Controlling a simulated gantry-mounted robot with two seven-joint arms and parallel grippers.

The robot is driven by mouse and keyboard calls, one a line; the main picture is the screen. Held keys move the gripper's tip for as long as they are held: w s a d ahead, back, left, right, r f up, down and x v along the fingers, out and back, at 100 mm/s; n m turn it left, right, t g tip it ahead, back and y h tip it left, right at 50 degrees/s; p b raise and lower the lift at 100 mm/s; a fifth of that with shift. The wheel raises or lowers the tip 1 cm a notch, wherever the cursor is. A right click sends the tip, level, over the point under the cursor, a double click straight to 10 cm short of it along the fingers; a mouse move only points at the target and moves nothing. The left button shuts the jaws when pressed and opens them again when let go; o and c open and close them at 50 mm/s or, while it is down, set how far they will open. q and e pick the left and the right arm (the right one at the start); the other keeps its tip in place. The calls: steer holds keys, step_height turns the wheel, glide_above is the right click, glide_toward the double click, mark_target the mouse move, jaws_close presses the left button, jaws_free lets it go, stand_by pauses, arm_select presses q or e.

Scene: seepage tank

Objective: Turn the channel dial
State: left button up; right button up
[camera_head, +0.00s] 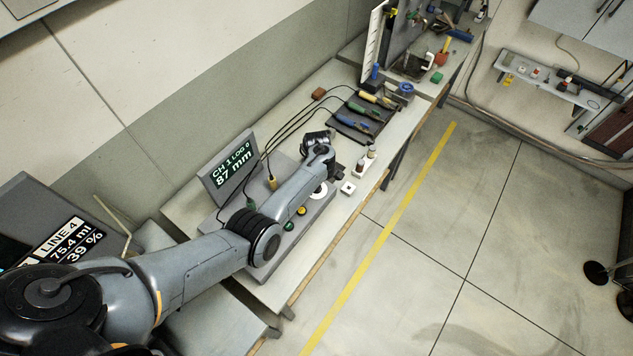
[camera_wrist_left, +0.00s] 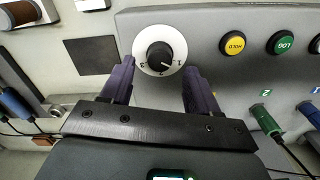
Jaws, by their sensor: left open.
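The channel dial is a black knob (camera_wrist_left: 160,56) on a white disc (camera_wrist_left: 140,42) with small numerals, set in a grey console (camera_wrist_left: 205,25). A white mark on the knob points to the lower right. The disc also shows beside my arm in the head view (camera_head: 320,190). My left gripper (camera_wrist_left: 158,68) is open, its two dark purple fingers on either side of the dial with visible gaps to the knob. I cannot tell its height above the panel. The display (camera_head: 231,170) reads CH 1, LOG 0, 87 mm. My right gripper is not in view.
A yellow HOLD button (camera_wrist_left: 233,43) and a green LOG button (camera_wrist_left: 281,42) sit right of the dial. A green plug (camera_wrist_left: 266,119) with a cable is close by. A dark mat (camera_head: 356,122) with colored-handled probes and small bottles (camera_head: 366,158) lie beyond my wrist.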

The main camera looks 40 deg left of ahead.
arm_select(q)
step_height(320, 180, up, 7)
steer(key=p, duration=0.1)
steer(key=shift+r, duration=0.15)
stand_by(0.5)
steer(key=s+d+r+m+t+y+p, duration=0.15)
steer(key=s+d+m+p, duration=0.3)
steer(key=s+m, duration=0.7)
steer(key=s+d+r+m, duration=0.2)
steer(key=s+d+r, duration=0.1)
steer(key=s, duration=0.3)
steer(key=s+d+r+m+t+h+p, duration=0.1)
steer(key=s+d+r+m, duration=0.1)
steer(key=s+r, duration=0.3)
steer(key=s+d+r+m+t+p, duration=0.1)
steer(key=s+d+r, duration=0.3)
steer(key=s, duration=0.4)
steer(key=shift+d+r+m+h, duration=0.35)
steer(key=shift+d+r+m, duration=0.05)
steer(key=shift+d+m, duration=0.25)
